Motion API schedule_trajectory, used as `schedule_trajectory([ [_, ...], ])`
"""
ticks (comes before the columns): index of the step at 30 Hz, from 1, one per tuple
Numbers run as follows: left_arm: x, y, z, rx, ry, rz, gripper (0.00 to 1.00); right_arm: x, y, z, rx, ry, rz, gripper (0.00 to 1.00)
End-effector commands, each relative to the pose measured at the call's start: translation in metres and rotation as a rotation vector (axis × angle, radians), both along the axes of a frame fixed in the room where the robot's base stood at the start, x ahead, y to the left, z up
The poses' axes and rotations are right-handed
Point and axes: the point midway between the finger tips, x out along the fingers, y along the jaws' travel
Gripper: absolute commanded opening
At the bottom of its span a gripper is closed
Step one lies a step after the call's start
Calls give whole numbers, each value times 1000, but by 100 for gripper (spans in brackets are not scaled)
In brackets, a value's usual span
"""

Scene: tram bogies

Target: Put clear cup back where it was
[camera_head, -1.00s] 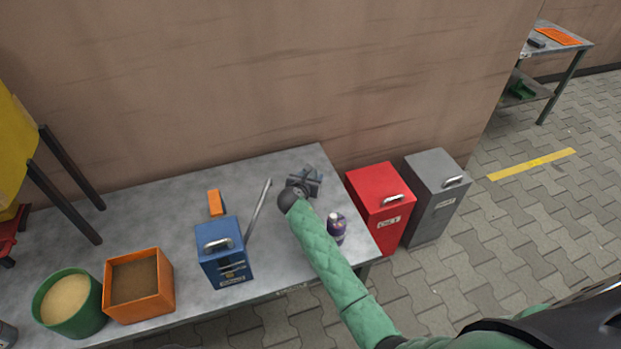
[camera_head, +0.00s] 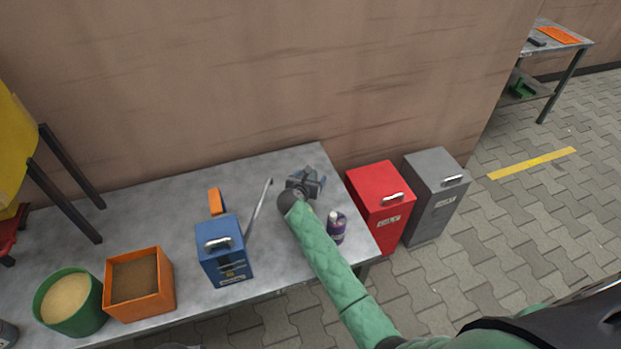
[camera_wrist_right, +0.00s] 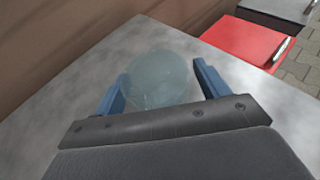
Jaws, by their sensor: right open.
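The clear cup (camera_wrist_right: 158,80) stands on the grey table between the two blue fingers of my right gripper (camera_wrist_right: 160,92) in the right wrist view. The fingers are spread, with the cup between them; I cannot tell whether either touches it. In the head view my right gripper (camera_head: 310,184) is over the table's far right corner, and the cup is not clearly visible there. My left gripper is not in view.
A purple bottle (camera_head: 337,228) stands beside my right forearm. A blue box (camera_head: 222,255), orange block (camera_head: 215,201), orange bin (camera_head: 160,300) and green tub (camera_head: 85,321) are further left. Red (camera_head: 377,190) and grey (camera_head: 435,180) cabinets stand off the table's right end.

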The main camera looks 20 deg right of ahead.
Motion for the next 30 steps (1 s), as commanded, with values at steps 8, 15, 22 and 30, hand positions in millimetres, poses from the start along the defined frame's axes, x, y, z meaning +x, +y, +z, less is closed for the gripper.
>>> schedule_trajectory([
  [8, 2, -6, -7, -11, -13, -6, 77, -37, 27, 17, 2, 0, 1, 74],
  [15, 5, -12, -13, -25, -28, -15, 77, -69, 49, 33, 1, 0, 0, 74],
  [22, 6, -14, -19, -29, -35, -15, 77, -84, 61, 42, 1, 1, 0, 74],
  [30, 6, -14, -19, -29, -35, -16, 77, -86, 62, 43, 1, 1, 0, 74],
])
